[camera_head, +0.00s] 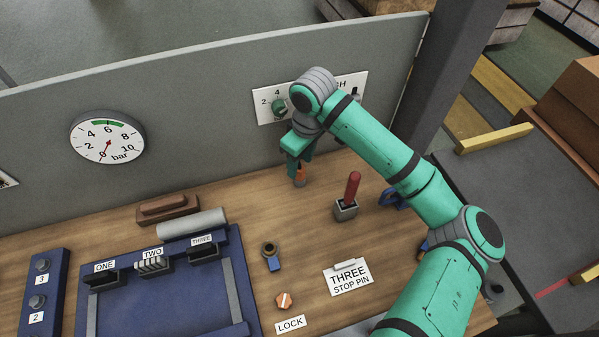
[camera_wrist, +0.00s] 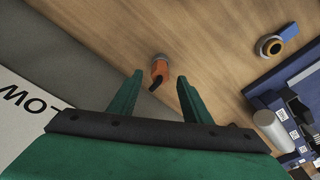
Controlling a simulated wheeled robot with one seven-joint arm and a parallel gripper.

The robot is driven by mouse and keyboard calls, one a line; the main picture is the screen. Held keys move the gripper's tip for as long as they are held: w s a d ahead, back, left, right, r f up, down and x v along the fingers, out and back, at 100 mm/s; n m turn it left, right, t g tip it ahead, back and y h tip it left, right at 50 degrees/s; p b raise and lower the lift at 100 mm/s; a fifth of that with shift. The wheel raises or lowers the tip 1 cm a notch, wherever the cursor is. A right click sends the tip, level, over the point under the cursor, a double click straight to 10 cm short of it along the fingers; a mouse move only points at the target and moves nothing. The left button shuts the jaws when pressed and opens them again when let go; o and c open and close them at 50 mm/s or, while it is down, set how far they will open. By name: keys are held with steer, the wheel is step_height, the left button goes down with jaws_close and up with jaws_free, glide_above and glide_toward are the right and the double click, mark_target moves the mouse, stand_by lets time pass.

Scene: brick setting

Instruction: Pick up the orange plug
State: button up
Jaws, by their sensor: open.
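The orange plug (camera_head: 300,174) stands on the wooden bench near the grey back panel, just below my gripper in the head view. In the wrist view the orange plug (camera_wrist: 160,69) shows a grey end and a dark part on the near side. It lies beyond and between my two green fingers. My gripper (camera_wrist: 158,84) is open and empty, with a gap on each side of the plug. In the head view my gripper (camera_head: 297,165) points down at the plug and partly hides it.
The grey panel (camera_head: 210,120) stands close behind the plug. A red-handled lever (camera_head: 351,188) stands to its right. A ring with a blue tab (camera_head: 271,256), an orange-white knob (camera_head: 285,301) and a blue tray (camera_head: 160,306) are nearer. Bare wood lies left of the plug.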

mark_target(300, 167)
steer(key=shift+w+f, duration=0.1)
steer(key=shift+f, duration=1.65)
steer(key=shift+a, duration=0.1)
jaws_close()
steer(key=shift+w+r, duration=0.1)
